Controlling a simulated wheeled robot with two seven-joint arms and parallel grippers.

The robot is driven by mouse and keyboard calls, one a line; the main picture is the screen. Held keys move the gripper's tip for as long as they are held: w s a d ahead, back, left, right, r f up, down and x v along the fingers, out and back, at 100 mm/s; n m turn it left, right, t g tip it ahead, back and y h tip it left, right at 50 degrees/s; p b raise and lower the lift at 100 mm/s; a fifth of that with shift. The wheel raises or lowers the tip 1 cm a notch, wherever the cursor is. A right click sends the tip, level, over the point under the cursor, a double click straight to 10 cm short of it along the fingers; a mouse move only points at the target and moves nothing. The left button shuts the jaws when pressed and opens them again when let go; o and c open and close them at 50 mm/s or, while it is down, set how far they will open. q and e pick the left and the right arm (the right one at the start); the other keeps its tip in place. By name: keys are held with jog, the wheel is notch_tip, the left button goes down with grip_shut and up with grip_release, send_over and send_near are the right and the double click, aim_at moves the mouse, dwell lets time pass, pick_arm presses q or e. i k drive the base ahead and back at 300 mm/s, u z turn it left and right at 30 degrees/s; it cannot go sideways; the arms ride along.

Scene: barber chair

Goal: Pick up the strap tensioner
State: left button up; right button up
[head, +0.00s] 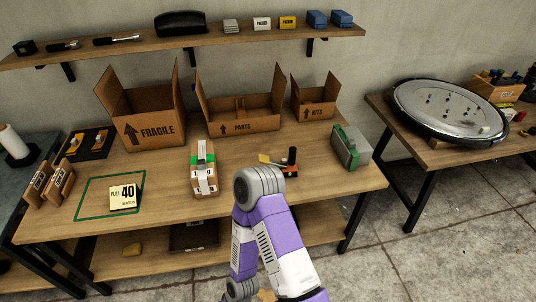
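What looks like the strap tensioner, a small tool with a black upright handle and orange-red parts (290,166), lies on the middle workbench right of centre. One of my purple and white arms rises from the bottom centre, and its grey rounded joint is just in front of the tool, covering part of its lower left side in the picture. No gripper fingers show; that arm's gripper is hidden or out of frame. My other arm is not in view.
On the workbench (340,187) stand a strapped carton (204,178), a grey-green case (350,148), a number 40 card (123,197) and open boxes marked FRAGILE (155,131), PARTS (240,125) and KITS (316,111). A shelf (215,38) hangs above.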

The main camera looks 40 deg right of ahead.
aim_at(291, 170)
jog(key=u, duration=0.15)
jog(key=k, duration=0.35)
jog(key=z, duration=0.65)
jog(key=i, duration=0.3)
jog(key=z, duration=1.6)
jog(key=i, duration=0.4)
jog(key=u, duration=0.75)
